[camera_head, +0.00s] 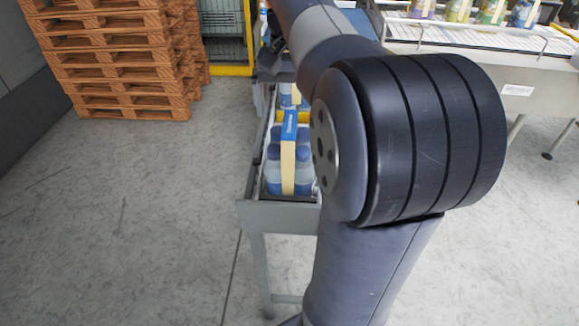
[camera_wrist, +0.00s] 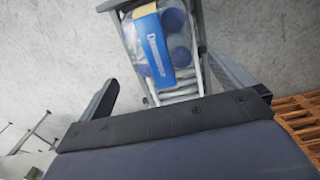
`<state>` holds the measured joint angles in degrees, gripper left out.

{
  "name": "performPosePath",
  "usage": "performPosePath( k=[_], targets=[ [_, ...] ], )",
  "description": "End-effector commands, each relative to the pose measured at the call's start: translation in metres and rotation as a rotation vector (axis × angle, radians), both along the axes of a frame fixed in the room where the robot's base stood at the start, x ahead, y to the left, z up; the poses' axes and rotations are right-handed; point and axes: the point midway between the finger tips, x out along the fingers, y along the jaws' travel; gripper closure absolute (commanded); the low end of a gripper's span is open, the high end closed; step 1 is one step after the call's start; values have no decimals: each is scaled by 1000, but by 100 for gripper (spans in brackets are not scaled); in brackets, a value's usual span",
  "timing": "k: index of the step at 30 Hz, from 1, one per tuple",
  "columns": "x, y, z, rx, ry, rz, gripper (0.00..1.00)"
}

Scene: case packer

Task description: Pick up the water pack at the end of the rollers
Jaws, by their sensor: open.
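The water pack (camera_head: 273,178) stands at the near end of the roller conveyor (camera_head: 279,216) in the head view. It has clear bottles with blue caps, and a cream band with a blue label over the top. In the wrist view the pack (camera_wrist: 178,42) shows near the top, its blue label facing the camera. My gripper (camera_wrist: 163,70) is open and empty, its two fingers wide apart on either side of the pack's near end in the picture. I cannot tell the height gap. In the head view my arm hides the gripper and the pack's right edge.
Another pack (camera_head: 288,99) stands farther back on the rollers. Stacked wooden pallets (camera_head: 108,58) stand at the back left. A conveyor with colourful bottles (camera_head: 458,11) runs along the back right. The floor left of the rollers is clear.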

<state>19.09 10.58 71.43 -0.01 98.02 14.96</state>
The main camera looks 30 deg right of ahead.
Motion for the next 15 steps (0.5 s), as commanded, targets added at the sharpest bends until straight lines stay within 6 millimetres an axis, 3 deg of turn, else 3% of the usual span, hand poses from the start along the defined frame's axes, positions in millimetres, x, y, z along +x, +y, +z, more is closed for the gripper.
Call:
performPosePath(
  k=[7,15],
  targets=[
    [-2,2,-15,1,1,0,0],
    [-5,4,-49,0,2,0,0]
  ],
)
